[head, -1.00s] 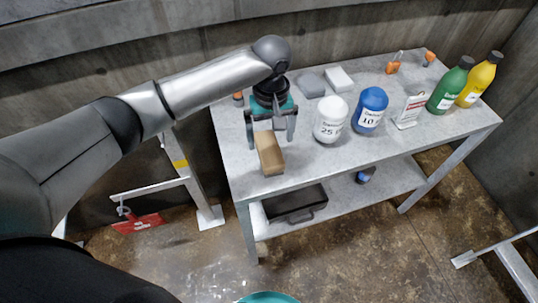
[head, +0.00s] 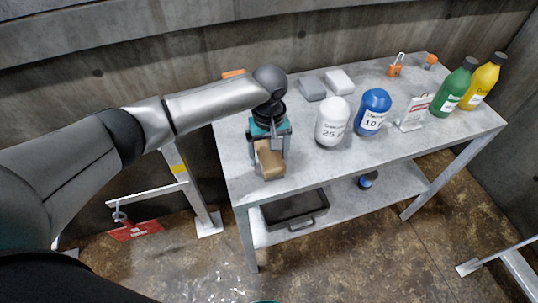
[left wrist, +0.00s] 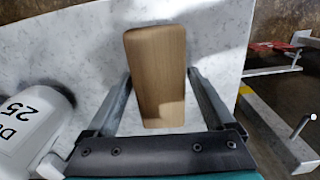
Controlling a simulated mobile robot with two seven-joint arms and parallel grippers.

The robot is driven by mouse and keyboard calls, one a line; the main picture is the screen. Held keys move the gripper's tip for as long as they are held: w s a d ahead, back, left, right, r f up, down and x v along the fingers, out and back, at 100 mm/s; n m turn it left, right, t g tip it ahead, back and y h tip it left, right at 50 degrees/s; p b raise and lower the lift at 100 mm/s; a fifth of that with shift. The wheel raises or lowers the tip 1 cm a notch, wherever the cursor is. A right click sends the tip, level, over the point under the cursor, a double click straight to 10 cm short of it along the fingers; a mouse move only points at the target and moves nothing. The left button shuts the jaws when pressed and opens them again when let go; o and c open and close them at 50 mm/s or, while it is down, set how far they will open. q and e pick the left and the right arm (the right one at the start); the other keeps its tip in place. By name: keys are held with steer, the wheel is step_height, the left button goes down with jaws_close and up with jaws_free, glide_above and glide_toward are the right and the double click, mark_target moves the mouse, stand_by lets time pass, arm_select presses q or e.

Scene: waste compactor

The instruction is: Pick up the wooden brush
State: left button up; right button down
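The wooden brush (head: 269,163) is a light brown block on the near left part of the grey table. In the left wrist view the brush (left wrist: 158,75) lies lengthwise between the fingers. My left gripper (head: 269,150) points down over it with one finger on each side. The fingers are apart, with their tips close to the brush's sides and narrow gaps showing. The brush's far end is hidden under the gripper in the head view. My right gripper is not in view.
A white bottle (head: 332,122) and a blue bottle (head: 372,112) stand right of the gripper on the table (head: 308,168). Grey blocks (head: 312,88) lie behind. Green (head: 455,88) and yellow (head: 483,81) bottles stand at the right end. A black tray (head: 295,210) is on the lower shelf.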

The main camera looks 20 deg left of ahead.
arm_select(q)
steer(key=c, duration=1.2)
step_height(320, 180, up, 20)
steer(key=p, duration=0.5)
steer(key=shift+p, duration=0.35)
steer(key=o, duration=0.8)
steer(key=c, duration=0.6)
